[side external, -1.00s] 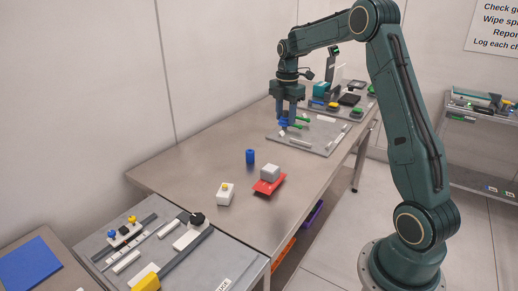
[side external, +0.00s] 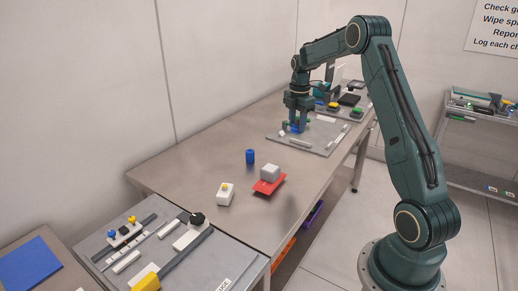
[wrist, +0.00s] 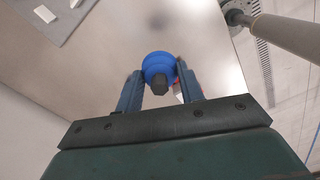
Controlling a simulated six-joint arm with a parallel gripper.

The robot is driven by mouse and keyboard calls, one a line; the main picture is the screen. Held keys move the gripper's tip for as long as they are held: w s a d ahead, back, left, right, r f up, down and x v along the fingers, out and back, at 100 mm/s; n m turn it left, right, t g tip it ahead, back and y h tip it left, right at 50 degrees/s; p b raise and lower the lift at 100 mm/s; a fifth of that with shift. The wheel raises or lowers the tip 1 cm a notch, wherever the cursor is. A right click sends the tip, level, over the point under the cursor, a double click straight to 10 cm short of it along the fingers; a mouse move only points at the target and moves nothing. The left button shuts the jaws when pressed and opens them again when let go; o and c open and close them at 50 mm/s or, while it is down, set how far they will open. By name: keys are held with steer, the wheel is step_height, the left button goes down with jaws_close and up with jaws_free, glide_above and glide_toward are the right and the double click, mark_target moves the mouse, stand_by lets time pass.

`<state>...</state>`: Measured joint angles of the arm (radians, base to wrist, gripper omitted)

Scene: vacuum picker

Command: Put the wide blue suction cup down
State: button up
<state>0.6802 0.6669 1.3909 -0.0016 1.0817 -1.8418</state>
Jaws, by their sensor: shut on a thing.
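My gripper (side external: 297,128) is shut on the wide blue suction cup (wrist: 160,64), which sits between the blue fingertips in the wrist view with its dark stem facing the camera. In the side view the cup shows only as a small blue patch at the fingertips, partly hidden by the fingers. There the gripper points down in front of the grey board (side external: 320,140) at the far part of the bench. I cannot tell whether the cup touches anything beneath it.
White pieces lie on the grey board. Bare bench lies between.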

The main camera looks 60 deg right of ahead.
mark_target(297, 125)
step_height(297, 125, down, 11)
steer(key=shift+r, duration=0.1)
stand_by(0.3)
steer(key=shift+f, duration=2.15)
steer(key=shift+f, duration=0.1)
steer(key=o, duration=0.9)
steer(key=shift+o, duration=0.2)
step_height(297, 125, up, 12)
steer(key=shift+r, duration=0.1)
